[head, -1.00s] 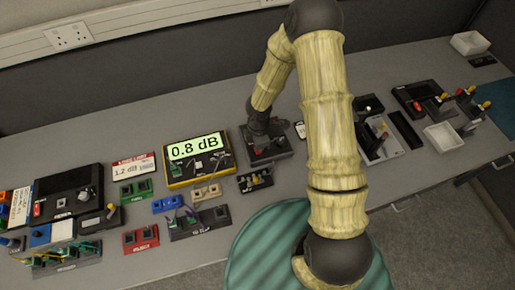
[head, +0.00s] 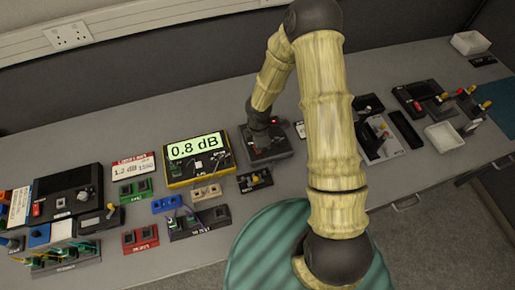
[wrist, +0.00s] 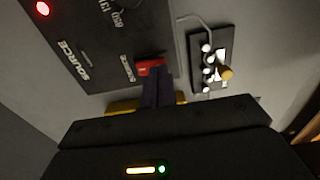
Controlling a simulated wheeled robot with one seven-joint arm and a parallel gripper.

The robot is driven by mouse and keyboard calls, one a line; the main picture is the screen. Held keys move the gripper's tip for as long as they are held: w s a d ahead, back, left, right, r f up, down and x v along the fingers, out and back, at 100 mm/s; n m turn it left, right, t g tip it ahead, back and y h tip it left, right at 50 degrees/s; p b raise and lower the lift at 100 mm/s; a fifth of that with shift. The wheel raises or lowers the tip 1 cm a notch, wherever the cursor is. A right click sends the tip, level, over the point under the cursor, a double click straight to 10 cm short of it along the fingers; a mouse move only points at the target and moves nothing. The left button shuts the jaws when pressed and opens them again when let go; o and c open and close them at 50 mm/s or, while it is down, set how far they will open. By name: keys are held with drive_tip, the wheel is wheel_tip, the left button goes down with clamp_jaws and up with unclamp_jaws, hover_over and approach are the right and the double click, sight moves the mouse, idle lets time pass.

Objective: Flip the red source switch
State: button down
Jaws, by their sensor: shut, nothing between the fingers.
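The source box (head: 281,152) is a dark box in the middle of the bench in the head view, partly hidden by my arm. The wrist view shows its dark face (wrist: 100,60) with the word SOURCE, and the red switch (wrist: 148,66) near its edge. A red lamp (wrist: 42,8) on the box is lit; it also shows in the head view (head: 273,121). My gripper (wrist: 158,88) is shut and empty, its fingertips right at the red switch and partly covering it. I cannot tell whether they touch it.
A yellow-edged meter (head: 199,165) reading 0.8 dB stands just left of the source box. A small dark block with connectors (head: 255,180) sits in front, also in the wrist view (wrist: 210,60). Other modules crowd the bench left and right.

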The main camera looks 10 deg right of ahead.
drive_tip(key=shift+f+b, duration=0.45)
drive_tip(key=shift+f, duration=0.1)
idle(0.4)
drive_tip(key=shift+r+p, duration=3.25)
drive_tip(key=shift+r, duration=0.3)
drive_tip(key=s+d+r+m+t, duration=0.1)
drive_tip(key=s+d+r+m, duration=0.2)
drive_tip(key=r+m, duration=0.3)
drive_tip(key=s+d+r+m, duration=0.3)
drive_tip(key=s+r+m, duration=0.1)
drive_tip(key=r+m, duration=0.3)
drive_tip(key=s+d+r+m+t+b, duration=0.1)
drive_tip(key=s+d+r+m, duration=0.2)
drive_tip(key=r+m, duration=0.4)
wheel_tip(320, 180, up, 3)
drive_tip(key=shift+s+d+f+t, duration=0.2)
drive_tip(key=shift+s+t, duration=0.1)
drive_tip(key=shift+s, duration=0.45)
